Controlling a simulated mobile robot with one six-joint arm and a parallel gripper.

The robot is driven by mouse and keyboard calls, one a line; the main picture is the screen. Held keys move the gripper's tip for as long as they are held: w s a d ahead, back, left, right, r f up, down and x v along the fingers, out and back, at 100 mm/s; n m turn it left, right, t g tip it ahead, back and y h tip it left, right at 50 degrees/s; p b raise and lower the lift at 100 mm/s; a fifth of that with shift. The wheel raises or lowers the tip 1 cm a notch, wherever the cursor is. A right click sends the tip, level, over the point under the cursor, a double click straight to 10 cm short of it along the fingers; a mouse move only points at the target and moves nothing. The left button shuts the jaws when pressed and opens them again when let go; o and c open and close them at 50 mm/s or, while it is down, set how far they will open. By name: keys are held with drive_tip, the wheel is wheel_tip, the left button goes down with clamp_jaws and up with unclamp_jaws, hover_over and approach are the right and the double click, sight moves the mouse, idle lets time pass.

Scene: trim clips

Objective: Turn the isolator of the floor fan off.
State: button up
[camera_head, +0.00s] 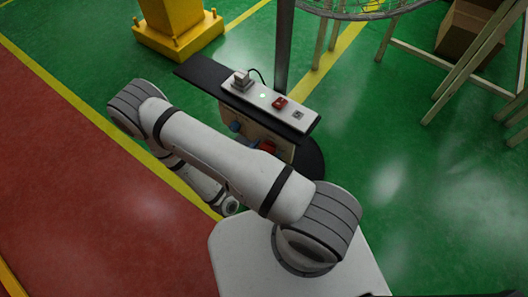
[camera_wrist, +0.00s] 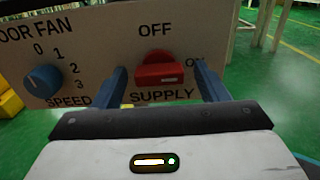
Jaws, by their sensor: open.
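The isolator is a red knob (camera_wrist: 157,75) above the word SUPPLY on the fan's pale control panel (camera_wrist: 100,40). Its bar lies about level, with a pale mark at its right end, on the side of the ON label; OFF is above it. In the head view the red knob (camera_head: 268,146) shows just past my arm. My gripper (camera_wrist: 161,67) is open in the wrist view, with one blue finger left of the knob and one right. The fingers appear apart from it; their exact depth is unclear.
A blue speed dial (camera_wrist: 43,80) is left of the isolator. A white socket strip (camera_head: 262,97) with a plug and red switch tops the dark shelf (camera_head: 205,72). The fan's post (camera_head: 284,50) rises behind. A yellow post base (camera_head: 180,38) and wooden trestles (camera_head: 465,65) stand farther off.

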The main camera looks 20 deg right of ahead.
drive_tip(key=c, duration=0.9)
drive_tip(key=shift+a, duration=0.1)
drive_tip(key=shift+c, duration=0.5)
